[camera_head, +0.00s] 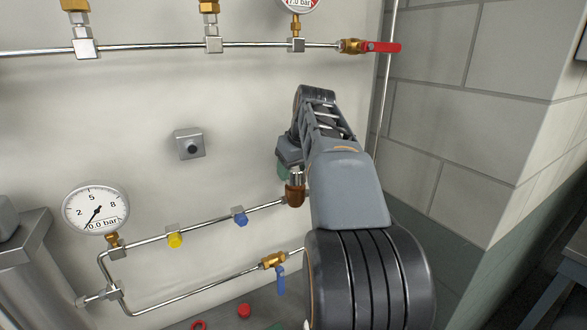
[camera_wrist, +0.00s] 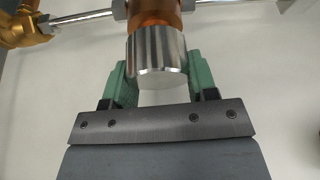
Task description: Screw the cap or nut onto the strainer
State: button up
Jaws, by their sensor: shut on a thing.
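The strainer has a copper-brown body (camera_head: 295,194) set in the lower pipe line, partly beside my arm. A silver ribbed cap (camera_head: 297,176) sits against the upper end of that body. In the wrist view, the cap (camera_wrist: 157,53) points toward my gripper, and the orange-brown body (camera_wrist: 153,17) shows just behind it. They look in line and touching, but I cannot tell how far the thread is engaged. My gripper (camera_wrist: 159,75) has its green fingers on both sides of the cap and is shut on it. In the head view, my arm hides most of the gripper.
A pressure gauge (camera_head: 95,208), yellow knob (camera_head: 174,240), blue knob (camera_head: 239,217) and blue-handled valve (camera_head: 279,277) are on the lower pipes. A grey wall box (camera_head: 190,144) is left of my arm. A red-handled valve (camera_head: 377,47) is above. The brick wall (camera_head: 450,130) stands close on the right.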

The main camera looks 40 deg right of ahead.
jog(key=shift+f, duration=0.4)
